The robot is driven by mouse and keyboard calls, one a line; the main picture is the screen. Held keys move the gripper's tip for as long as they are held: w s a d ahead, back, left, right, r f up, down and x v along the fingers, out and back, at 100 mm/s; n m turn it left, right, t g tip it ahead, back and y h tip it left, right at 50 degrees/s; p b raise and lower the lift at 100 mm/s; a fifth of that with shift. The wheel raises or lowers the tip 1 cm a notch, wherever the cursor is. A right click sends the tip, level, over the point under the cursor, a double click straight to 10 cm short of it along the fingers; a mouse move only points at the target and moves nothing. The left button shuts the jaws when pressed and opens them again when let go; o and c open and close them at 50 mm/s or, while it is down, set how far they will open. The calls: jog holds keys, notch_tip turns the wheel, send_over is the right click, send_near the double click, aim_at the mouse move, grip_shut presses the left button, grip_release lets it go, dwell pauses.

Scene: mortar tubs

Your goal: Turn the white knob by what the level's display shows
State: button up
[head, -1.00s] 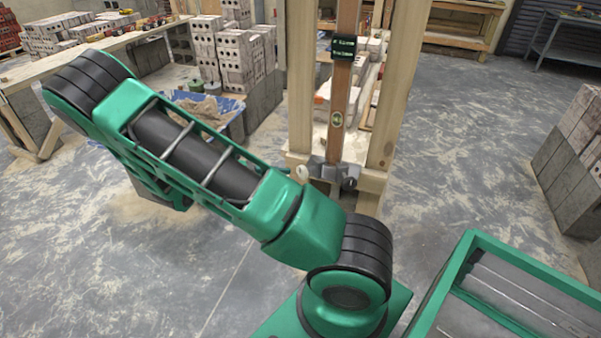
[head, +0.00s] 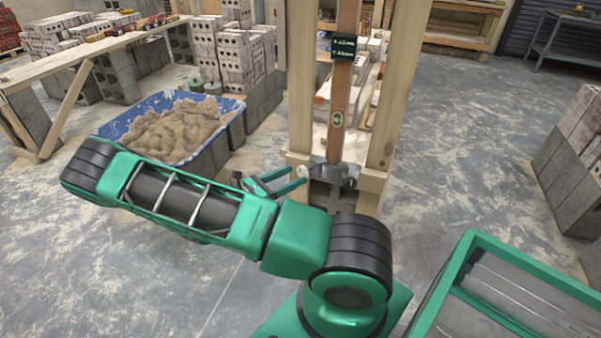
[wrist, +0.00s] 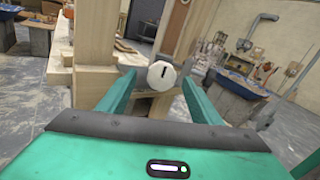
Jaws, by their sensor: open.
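The white knob (head: 302,171) sits low on the timber frame, at the left of a metal bracket. In the wrist view the round white knob (wrist: 162,76) faces me, with a dark, slightly slanted mark on its face. My gripper (head: 292,177) is open, and its green fingers reach toward the knob from the left. In the wrist view the fingers stand to the left and right of the knob, apart from it. The level (head: 338,105) stands upright between the posts with a green vial. Its black display (head: 343,46) shows two lines of green text, too small to read.
Wooden posts (head: 301,85) flank the level. A dark knob (head: 349,183) is at the bracket's right. A blue tub (head: 122,124) of mortar stands to the left, beside grey blocks. A green-edged tray (head: 440,292) is at the lower right.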

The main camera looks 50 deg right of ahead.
aim_at(299, 172)
jog(key=shift+x, duration=2.3)
jog(key=c, duration=1.1)
jog(key=shift+o, duration=0.2)
jog(key=shift+w, duration=0.1)
